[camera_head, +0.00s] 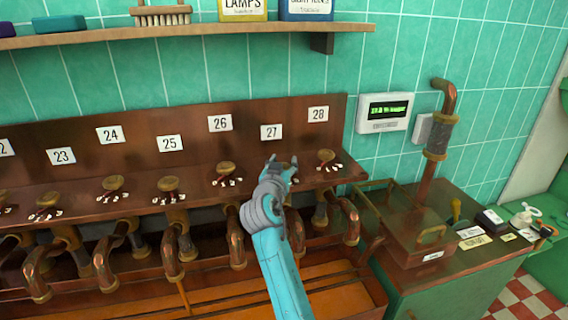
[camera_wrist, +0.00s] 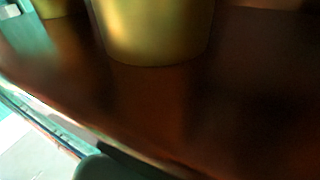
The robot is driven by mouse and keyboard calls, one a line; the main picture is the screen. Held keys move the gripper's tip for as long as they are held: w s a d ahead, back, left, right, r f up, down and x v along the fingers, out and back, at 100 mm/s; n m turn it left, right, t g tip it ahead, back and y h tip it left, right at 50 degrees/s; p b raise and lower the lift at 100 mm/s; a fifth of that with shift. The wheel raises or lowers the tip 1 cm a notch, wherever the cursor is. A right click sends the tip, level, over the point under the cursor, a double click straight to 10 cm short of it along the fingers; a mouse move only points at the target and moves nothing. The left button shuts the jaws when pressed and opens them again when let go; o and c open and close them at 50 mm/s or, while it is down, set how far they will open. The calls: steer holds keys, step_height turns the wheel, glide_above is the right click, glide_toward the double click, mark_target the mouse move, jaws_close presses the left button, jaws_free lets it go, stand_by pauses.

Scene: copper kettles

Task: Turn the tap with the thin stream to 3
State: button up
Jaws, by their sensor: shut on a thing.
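A row of brass tap knobs stands on a copper ledge (camera_head: 130,195), under number plates. My gripper (camera_head: 282,170) is at the tap under plate 27 (camera_head: 271,132), shut on its knob, which it mostly hides. The neighbouring knobs under plate 26 (camera_head: 226,168) and plate 28 (camera_head: 326,156) are free. Small white marks fan out in front of the knobs, too small to read. In the wrist view a blurred brass round body (camera_wrist: 155,30) stands close above a dark copper surface (camera_wrist: 240,90). I cannot make out which spout has a thin stream.
Copper spouts (camera_head: 173,245) hang over an orange-brown trough (camera_head: 225,295). A shelf (camera_head: 190,32) with a brush and tins runs above. At right are a wall display (camera_head: 384,112), a vertical copper pipe (camera_head: 436,140) and a green counter (camera_head: 455,275) with small items.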

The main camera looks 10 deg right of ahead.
steer(key=shift+f, duration=0.1)
steer(key=o, duration=1)
steer(key=v, duration=1.2)
